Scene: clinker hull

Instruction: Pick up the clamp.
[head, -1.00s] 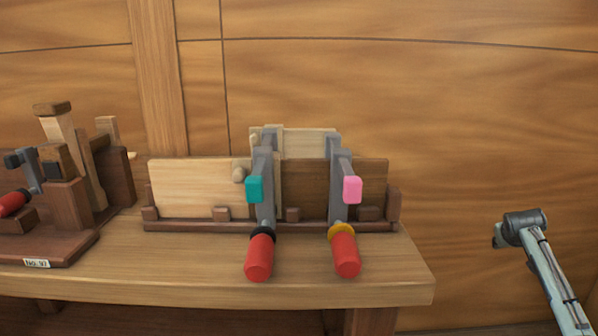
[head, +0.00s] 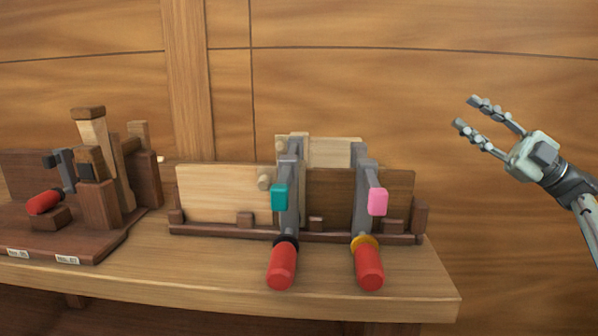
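Two clamps with grey bars and red handles sit on a wooden rack (head: 228,192) on the bench. The left clamp (head: 283,262) has a teal pad and a black collar. The right clamp (head: 368,264) has a pink pad and a yellow collar. A third red-handled tool (head: 45,201) with a grey bar, perhaps also a clamp, is on the stand at the far left. My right gripper (head: 465,113) is open and empty, up and to the right of the rack, apart from all clamps. Its fingers point up and left. My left gripper is not in view.
The wooden bench (head: 190,274) ends at the right, below the rack's right end. A dark wooden stand (head: 93,240) with upright blocks and small labels is at the left. A plank wall (head: 400,90) rises behind. The space right of the bench is clear.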

